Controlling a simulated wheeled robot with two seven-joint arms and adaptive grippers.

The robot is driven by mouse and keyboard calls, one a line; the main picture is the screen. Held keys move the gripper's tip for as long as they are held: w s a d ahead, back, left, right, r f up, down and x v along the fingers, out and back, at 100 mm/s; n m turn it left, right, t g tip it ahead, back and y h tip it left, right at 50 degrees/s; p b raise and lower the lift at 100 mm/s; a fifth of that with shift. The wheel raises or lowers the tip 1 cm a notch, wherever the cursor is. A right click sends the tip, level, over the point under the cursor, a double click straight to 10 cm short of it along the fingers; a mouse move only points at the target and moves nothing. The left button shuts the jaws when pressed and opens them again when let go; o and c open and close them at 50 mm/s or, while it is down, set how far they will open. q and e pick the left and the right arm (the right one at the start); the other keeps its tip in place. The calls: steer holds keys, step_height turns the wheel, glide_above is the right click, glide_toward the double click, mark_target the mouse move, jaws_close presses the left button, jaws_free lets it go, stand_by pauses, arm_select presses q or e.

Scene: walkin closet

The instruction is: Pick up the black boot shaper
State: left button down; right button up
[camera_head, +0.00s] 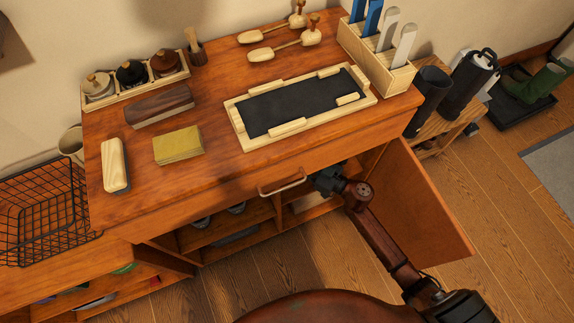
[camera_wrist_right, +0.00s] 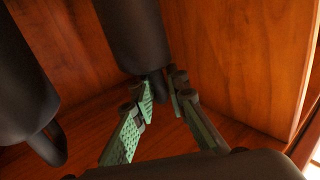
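Two black, rounded boot shapers stand in the wooden cabinet in the right wrist view: one in the middle (camera_wrist_right: 130,32), one at the left edge (camera_wrist_right: 22,95) with a loop handle at its near end. My right gripper (camera_wrist_right: 163,84) has its green-padded fingers apart, on either side of the narrow near end of the middle shaper. A gap shows between the pads; contact is not clear. In the head view my right gripper (camera_head: 325,181) reaches into the cabinet under the worktop, and the shapers there are hidden. My left gripper is not in view.
The cabinet door (camera_head: 425,205) stands open to the right of my arm. The drawer handle (camera_head: 282,182) and the worktop's front edge are close above the gripper. Black boots (camera_head: 468,82) stand on a low rack at right. A wire basket (camera_head: 45,215) is at left.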

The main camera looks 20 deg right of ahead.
jaws_close()
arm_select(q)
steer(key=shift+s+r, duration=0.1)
arm_select(e)
steer(key=shift+r, duration=0.15)
stand_by(0.3)
